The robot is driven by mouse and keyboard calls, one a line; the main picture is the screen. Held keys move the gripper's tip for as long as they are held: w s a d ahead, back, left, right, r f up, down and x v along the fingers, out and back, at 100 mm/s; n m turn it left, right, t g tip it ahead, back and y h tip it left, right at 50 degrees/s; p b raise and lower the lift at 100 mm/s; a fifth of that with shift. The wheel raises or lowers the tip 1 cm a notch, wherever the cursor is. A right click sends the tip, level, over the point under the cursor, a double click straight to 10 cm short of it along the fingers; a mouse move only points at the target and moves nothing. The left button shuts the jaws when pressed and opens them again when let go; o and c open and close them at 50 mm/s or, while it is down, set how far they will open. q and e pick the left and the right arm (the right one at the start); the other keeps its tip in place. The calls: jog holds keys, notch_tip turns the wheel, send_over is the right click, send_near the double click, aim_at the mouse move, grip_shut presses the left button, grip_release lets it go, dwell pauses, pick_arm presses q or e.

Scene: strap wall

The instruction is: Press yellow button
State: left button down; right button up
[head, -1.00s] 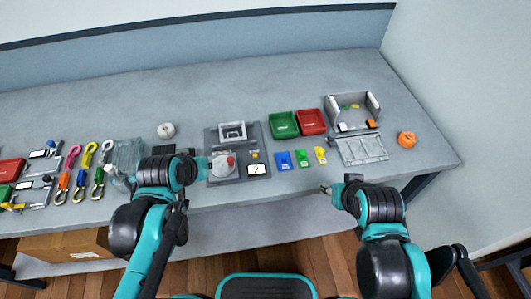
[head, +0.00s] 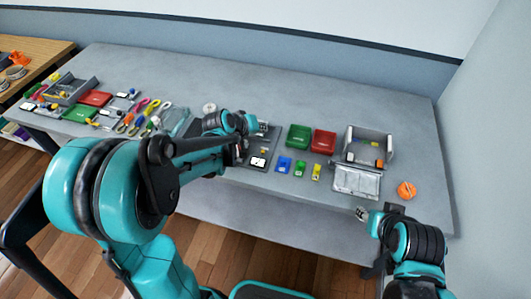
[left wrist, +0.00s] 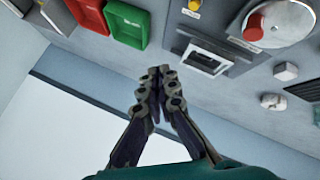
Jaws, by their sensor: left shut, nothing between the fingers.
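The yellow button (head: 264,151) is a small spot on a dark grey panel (head: 241,161), above a white label; it also shows at the top edge of the left wrist view (left wrist: 194,4). My left arm covers much of the panel in the head view. My left gripper (head: 262,127) is over the panel's far side, apart from the button. In the left wrist view its fingers (left wrist: 160,75) are together with nothing between them. My right gripper (head: 362,214) hangs by the table's front edge, too small to read.
A grey bin (head: 369,142) stands further right.

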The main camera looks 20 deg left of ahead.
aim_at(263, 151)
pick_arm(q)
jog(key=shift+a, duration=0.1)
jog(key=shift+f, duration=0.15)
notch_tip(263, 151, down, 9)
jog(key=b, duration=0.7)
jog(key=shift+r, duration=0.2)
dwell(1.0)
jog(key=shift+f+b, duration=0.4)
jog(key=shift+b, duration=0.1)
jog(key=shift+f+b, duration=0.35)
jog(key=shift+f, duration=0.05)
dwell(0.4)
dwell(0.3)
jog(key=shift+r+p, duration=0.7)
jog(key=shift+r, duration=0.15)
